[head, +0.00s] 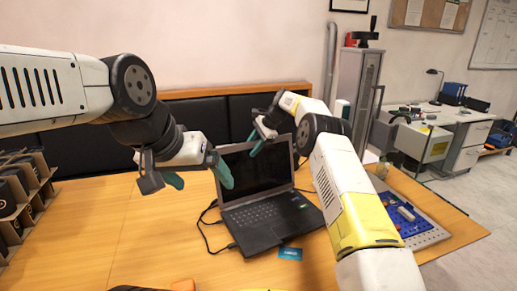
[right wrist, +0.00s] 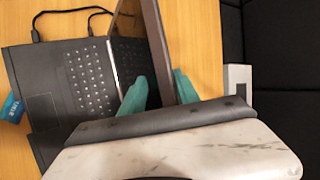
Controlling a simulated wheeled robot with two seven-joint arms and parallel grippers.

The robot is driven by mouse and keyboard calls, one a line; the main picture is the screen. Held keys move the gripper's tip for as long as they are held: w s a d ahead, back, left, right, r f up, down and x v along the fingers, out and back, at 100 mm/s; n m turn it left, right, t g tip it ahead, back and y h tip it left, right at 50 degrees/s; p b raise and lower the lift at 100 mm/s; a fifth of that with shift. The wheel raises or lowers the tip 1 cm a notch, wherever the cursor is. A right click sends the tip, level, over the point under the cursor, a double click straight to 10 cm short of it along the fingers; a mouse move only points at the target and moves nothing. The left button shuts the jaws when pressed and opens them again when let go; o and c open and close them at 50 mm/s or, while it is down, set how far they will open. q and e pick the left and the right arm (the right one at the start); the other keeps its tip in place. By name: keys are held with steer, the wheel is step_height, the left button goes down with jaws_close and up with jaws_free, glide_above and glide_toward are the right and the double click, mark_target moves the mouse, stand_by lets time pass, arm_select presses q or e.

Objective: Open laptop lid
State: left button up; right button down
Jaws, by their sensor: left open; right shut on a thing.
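A black laptop (head: 262,238) sits on the wooden table with its lid (head: 252,178) raised, its dark screen and keyboard showing. It also shows in the right wrist view, with the keyboard base (right wrist: 38,82) at left and the lid (right wrist: 157,40) seen nearly edge-on. My right gripper (head: 261,140) is at the lid's top edge; in the right wrist view its teal fingers (right wrist: 162,92) lie on both sides of the lid, shut on it. My left gripper (head: 198,178) is open and empty, its nearer finger beside the lid's left edge; whether they touch I cannot tell.
Black cables (head: 208,222) run from the laptop's left side. A blue card (head: 290,254) lies before it. A grey tray with blue parts (head: 408,216) is at right. A cardboard divider box (head: 22,195) stands at far left. The table's left middle (head: 95,225) is clear.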

steer(key=shift+w+a+f, duration=0.15)
steer(key=shift+w+f, duration=0.05)
steer(key=shift+f, duration=0.4)
steer(key=c, duration=1.5)
jaws_free()
steer(key=shift+f, duration=0.1)
steer(key=shift+c, duration=0.4)
steer(key=w+v, duration=0.1)
steer(key=v, duration=0.7)
steer(key=shift+s+r, duration=0.3)
steer(key=shift+a, duration=0.1)
